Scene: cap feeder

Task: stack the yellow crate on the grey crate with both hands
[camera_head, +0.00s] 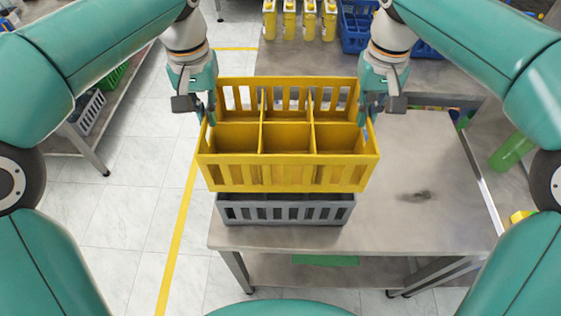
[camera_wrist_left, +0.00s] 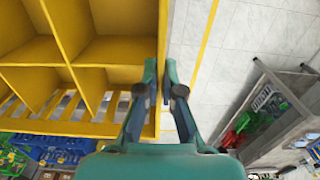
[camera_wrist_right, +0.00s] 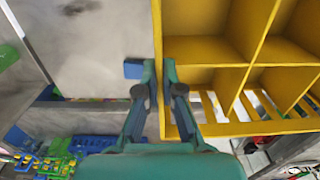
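The yellow crate (camera_head: 288,177) is an open box with several compartments, held roughly level over the grey crate. My left gripper (camera_head: 211,116) is closed on its left side wall, which also runs between the fingertips in the left wrist view (camera_wrist_left: 160,75). My right gripper (camera_head: 367,114) is closed on its right side wall, and the right wrist view (camera_wrist_right: 158,75) shows that wall between the fingers. The grey crate (camera_head: 285,213) stands on the table near its front edge. Its top and back are hidden under the yellow crate. I cannot tell whether the crates touch.
The grey table (camera_head: 430,200) is mostly clear to the right of the crates. Several yellow bottles (camera_head: 310,20) and a blue crate (camera_head: 357,28) stand at the back. A shelf with another crate (camera_head: 88,112) is at the left, beyond open floor.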

